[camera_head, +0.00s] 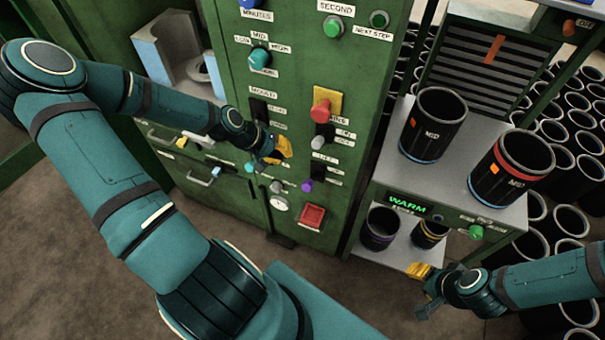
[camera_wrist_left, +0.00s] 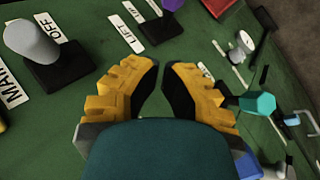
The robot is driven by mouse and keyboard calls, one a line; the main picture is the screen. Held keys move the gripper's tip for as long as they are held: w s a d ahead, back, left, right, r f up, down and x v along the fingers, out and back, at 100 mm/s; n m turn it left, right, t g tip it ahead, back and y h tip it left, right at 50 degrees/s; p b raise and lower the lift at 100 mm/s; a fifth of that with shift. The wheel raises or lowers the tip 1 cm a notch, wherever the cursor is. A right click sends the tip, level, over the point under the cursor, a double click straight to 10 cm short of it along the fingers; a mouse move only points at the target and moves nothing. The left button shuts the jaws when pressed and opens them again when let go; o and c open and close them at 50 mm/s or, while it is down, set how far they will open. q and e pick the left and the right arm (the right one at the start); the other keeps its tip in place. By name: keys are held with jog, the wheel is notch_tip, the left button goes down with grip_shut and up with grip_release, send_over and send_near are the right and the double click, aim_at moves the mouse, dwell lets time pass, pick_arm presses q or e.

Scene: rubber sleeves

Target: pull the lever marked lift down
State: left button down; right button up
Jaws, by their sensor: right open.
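The lift lever has a purple knob (camera_head: 307,186) and stands on the front of the green cabinet, below the LIFT label (camera_head: 318,157). In the left wrist view its black base (camera_wrist_left: 162,29) lies beside the LIFT label (camera_wrist_left: 126,34), and its purple knob (camera_wrist_left: 172,4) is cut off by the top edge. My left gripper (camera_head: 282,150) is in front of the panel, left of the lever and apart from it. In the left wrist view its yellow fingertips (camera_wrist_left: 164,68) are apart with nothing between them. My right gripper (camera_head: 423,288) is open and empty, low at the right.
A grey-knobbed mains switch (camera_head: 318,142) and a red knob (camera_head: 320,110) sit above the lever. A red square button (camera_head: 312,216) and a gauge (camera_head: 279,204) are below. A teal knob (camera_wrist_left: 257,103) is close to one left finger. A sleeve rack (camera_head: 385,185) stands right of the cabinet.

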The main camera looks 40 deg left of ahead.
aim_at(314, 179)
pick_arm(q)
jog(key=w+d+f+b, duration=0.2)
jog(key=d+f, duration=0.3)
jog(key=f, duration=0.2)
jog(key=shift+d, duration=0.2)
pick_arm(e)
jog(key=shift+s+a+f, duration=0.1)
jog(key=shift+s+f, duration=0.15)
jog(key=shift+f, duration=0.5)
jog(key=shift+s+f, duration=0.25)
jog(key=shift+f, duration=0.45)
pick_arm(q)
jog(key=shift+f+b, duration=0.15)
jog(key=shift+b, duration=0.2)
jog(key=shift+s+d+f+t, duration=0.1)
jog(key=shift+s+f+t, duration=0.1)
jog(key=shift+t, duration=0.2)
pick_arm(e)
jog(key=shift+s+f, duration=0.35)
jog(key=shift+s, duration=0.3)
